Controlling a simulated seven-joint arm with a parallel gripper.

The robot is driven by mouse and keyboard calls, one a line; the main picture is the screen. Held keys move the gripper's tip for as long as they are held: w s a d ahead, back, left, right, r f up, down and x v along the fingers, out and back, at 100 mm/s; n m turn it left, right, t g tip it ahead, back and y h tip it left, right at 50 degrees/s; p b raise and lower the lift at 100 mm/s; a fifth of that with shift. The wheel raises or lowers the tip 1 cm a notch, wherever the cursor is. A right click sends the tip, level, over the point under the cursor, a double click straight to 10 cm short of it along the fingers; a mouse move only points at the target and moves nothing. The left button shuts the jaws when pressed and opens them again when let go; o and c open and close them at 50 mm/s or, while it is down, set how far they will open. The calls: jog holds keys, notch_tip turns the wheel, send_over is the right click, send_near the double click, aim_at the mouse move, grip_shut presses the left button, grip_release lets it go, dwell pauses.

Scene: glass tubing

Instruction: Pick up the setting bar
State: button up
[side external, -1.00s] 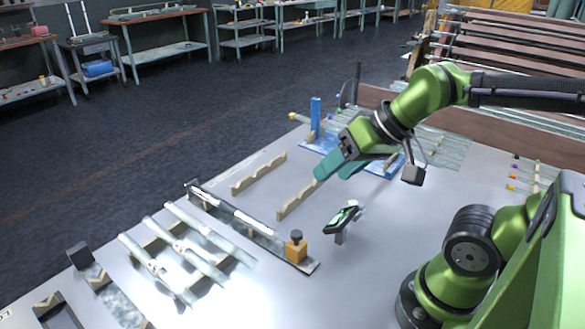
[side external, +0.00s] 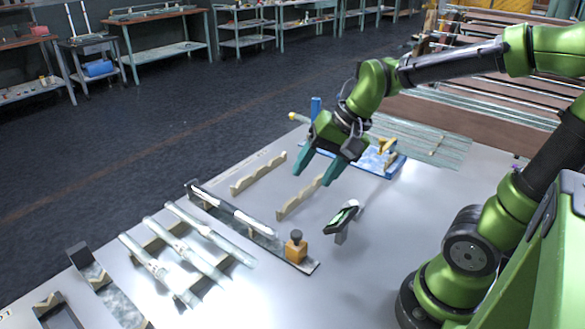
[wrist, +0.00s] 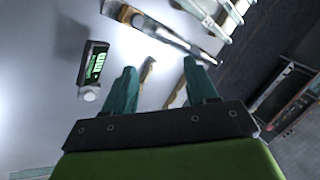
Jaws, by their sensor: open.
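What I take to be the setting bar (side external: 264,233) is a long, narrow dark bar with a pale shiny strip. It lies on the light table, with a brass block (side external: 296,250) and black knob at its near end. In the wrist view the bar (wrist: 170,38) runs diagonally across the top, beyond my fingertips. My gripper (side external: 313,178) hangs above the notched wooden rails, with its teal fingers pointing down. In the wrist view the fingers (wrist: 159,68) are spread apart with nothing between them. The gripper is apart from the bar, behind and right of it in the side view.
Two notched rails (side external: 258,173) stand under and beside my gripper. A small display on a stand (side external: 342,218) is to the right. Glass tubes (side external: 185,250) lie on supports at front left. A blue tray (side external: 397,163) with a yellow piece sits behind.

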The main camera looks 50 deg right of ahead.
jog(key=w+d+f+m+g+y, duration=0.1)
jog(key=w+d+f+m, duration=0.15)
jog(key=w+m, duration=0.4)
jog(key=w+d+f+m+y, duration=0.1)
jog(key=w+f+m, duration=0.2)
jog(key=m, duration=1.8)
send_near(230, 209)
jog(key=shift+t+y, duration=0.3)
jog(key=shift+t, duration=0.2)
jog(key=shift+s+d+f+x, duration=0.15)
jog(key=shift+d+f+x, duration=0.05)
jog(key=shift+x, duration=1.2)
jog(key=shift+s+d+f+x, duration=0.2)
jog(key=shift+d+x, duration=0.05)
jog(key=shift+x, duration=1.1)
jog(key=shift+s+d+f+x, duration=0.15)
jog(key=shift+d+x, duration=0.05)
jog(key=shift+x, duration=1.2)
jog(key=shift+c, duration=0.2)
grip_shut()
jog(key=shift+r, duration=0.1)
